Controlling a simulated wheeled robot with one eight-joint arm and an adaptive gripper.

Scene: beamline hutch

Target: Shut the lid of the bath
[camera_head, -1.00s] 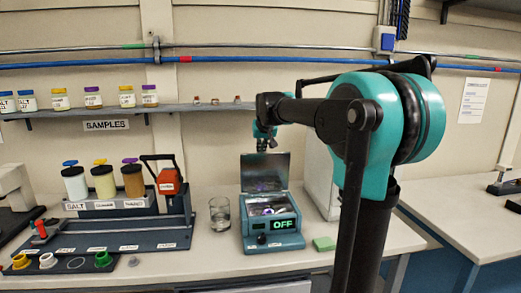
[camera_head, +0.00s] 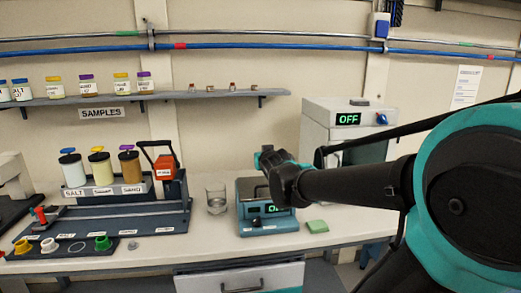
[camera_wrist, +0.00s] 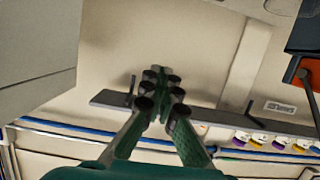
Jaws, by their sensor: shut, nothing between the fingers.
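The bath (camera_head: 252,226) is a small teal box with a green OFF display, on the bench in the head view. Its grey lid (camera_head: 248,187) no longer stands upright and appears lowered over the top. My arm covers the right part, so I cannot tell if it lies fully flat. My gripper (camera_head: 266,152) is just above and behind the bath, partly hidden by my wrist, apparently clear of the lid. In the wrist view my gripper (camera_wrist: 158,78) has its fingers together with nothing between them. The bath is not in the wrist view.
A glass beaker (camera_head: 216,200) stands close left of the bath, and a green block (camera_head: 317,226) lies to its right. A white cabinet (camera_head: 318,120) with an OFF display stands behind right. A dispenser rack (camera_head: 130,220) fills the left. A shelf (camera_head: 180,96) with jars hangs above.

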